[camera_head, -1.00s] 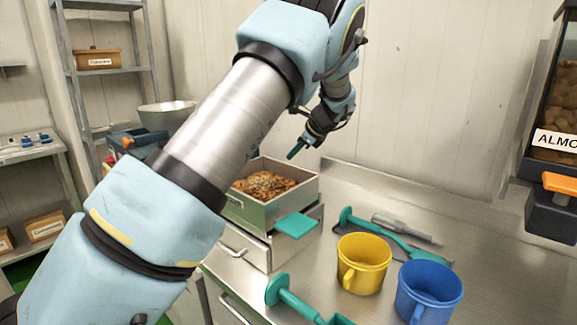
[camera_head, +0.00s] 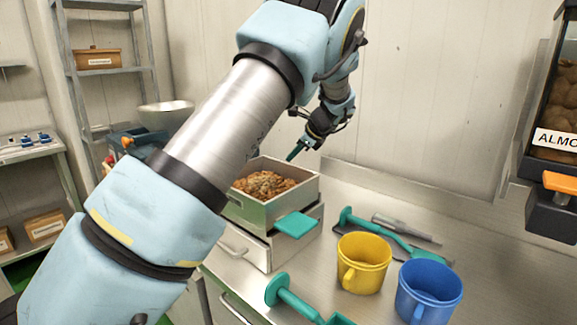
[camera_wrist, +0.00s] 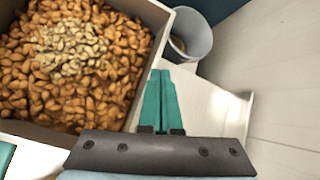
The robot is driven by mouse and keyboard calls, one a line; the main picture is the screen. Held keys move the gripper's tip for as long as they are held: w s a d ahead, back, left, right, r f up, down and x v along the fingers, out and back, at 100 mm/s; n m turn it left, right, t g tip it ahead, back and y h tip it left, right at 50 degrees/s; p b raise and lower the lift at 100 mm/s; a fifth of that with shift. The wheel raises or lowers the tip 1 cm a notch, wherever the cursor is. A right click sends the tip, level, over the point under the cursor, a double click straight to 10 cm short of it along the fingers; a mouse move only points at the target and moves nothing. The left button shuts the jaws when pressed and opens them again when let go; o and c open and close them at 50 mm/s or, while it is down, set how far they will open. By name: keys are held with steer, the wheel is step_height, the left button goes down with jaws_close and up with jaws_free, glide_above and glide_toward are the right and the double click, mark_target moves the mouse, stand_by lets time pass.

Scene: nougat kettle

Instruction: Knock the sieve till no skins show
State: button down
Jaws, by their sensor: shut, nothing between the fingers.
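The sieve (camera_head: 255,213) is a square metal-walled box on top of a lower metal box (camera_head: 262,245). It holds brown nuts with a paler patch of pieces on top; the wrist view also shows this sieve (camera_wrist: 150,12), with the pale patch near the middle of the nuts. I cannot tell clearly which pieces are skins. My gripper (camera_head: 296,152) has teal fingers, shut and empty, above the sieve's back right side. In the wrist view my gripper (camera_wrist: 160,75) points just outside the sieve's wall; whether it touches is unclear. My arm hides the sieve's left part.
A teal scraper-like tool (camera_head: 380,232), a yellow mug (camera_head: 363,265), a blue mug (camera_head: 428,293) and a teal-handled tool (camera_head: 290,298) lie or stand on the steel bench. An almond dispenser (camera_head: 556,105) is at right. A grey bucket (camera_wrist: 192,38) sits beyond the sieve.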

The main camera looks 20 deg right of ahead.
steer(key=shift+s+a+f+b, duration=0.2)
steer(key=shift+f+b, duration=0.1)
steer(key=shift+f, duration=0.35)
steer(key=shift+s+a+f+b, duration=0.1)
steer(key=shift+s+f+b, duration=0.15)
steer(key=shift+f, duration=0.4)
stand_by(1.2)
steer(key=shift+w+r, duration=0.1)
steer(key=shift+w+d+r+p, duration=0.2)
steer(key=shift+r+p, duration=0.3)
steer(key=shift+p, duration=0.2)
steer(key=shift+r, duration=0.15)
steer(key=r+p, duration=0.3)
steer(key=d+r+p, duration=0.1)
steer(key=r, duration=0.1)
steer(key=shift+w+r+p, duration=0.15)
steer(key=shift+w+p, duration=0.2)
steer(key=shift+w, duration=0.05)
steer(key=shift+d, duration=0.1)
